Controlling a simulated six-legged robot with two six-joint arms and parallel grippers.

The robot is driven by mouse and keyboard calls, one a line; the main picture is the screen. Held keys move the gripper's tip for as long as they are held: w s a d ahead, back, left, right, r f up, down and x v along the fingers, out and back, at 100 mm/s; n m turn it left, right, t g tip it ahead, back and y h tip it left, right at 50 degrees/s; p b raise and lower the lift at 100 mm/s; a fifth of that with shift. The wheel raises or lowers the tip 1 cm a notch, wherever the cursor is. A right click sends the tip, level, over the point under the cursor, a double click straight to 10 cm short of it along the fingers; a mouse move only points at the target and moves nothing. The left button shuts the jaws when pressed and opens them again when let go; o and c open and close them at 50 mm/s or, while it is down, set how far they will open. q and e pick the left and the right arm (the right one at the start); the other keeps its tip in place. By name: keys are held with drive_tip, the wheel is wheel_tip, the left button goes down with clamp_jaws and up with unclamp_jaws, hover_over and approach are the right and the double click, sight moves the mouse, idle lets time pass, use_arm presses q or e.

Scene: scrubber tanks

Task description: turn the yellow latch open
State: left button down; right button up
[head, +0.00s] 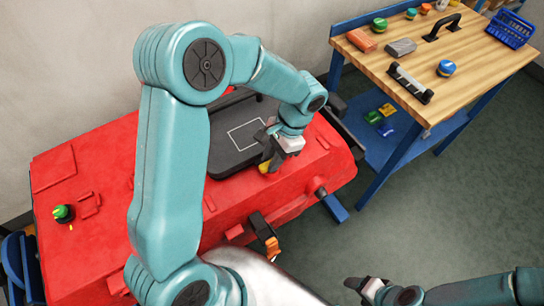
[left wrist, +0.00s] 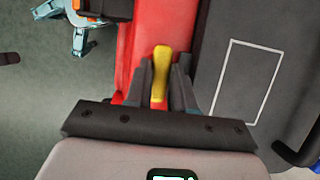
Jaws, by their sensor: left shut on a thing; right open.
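The yellow latch (head: 264,167) sits on the red machine body, beside the front edge of the dark lid (head: 232,150) with a white outline. My left gripper (head: 270,158) is over it from above, shut on it. In the left wrist view the latch (left wrist: 160,72) stands between the two dark fingers (left wrist: 160,85), its rounded end pointing up the picture, along the edge of the dark lid (left wrist: 215,70). In the head view the gripper hides part of the latch. My right gripper (head: 366,288) is open and empty, low in the head view, over the floor and away from the machine.
The red machine (head: 100,195) carries a green and yellow knob (head: 63,213) at left. A black and orange fitting (head: 265,236) projects at its front. A wooden-topped bench (head: 470,45) with several objects stands at the back right. The grey floor (head: 420,210) at right is clear.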

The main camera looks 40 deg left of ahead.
use_arm(q)
drive_tip(key=shift+w, duration=0.1)
drive_tip(key=c, duration=1)
unclamp_jaws()
drive_tip(key=shift+o, duration=0.2)
drive_tip(key=v, duration=1.6)
drive_tip(key=shift+w+r, duration=0.1)
drive_tip(key=shift+w, duration=0.1)
drive_tip(key=shift+s+d, duration=0.1)
drive_tip(key=shift+s, duration=0.05)
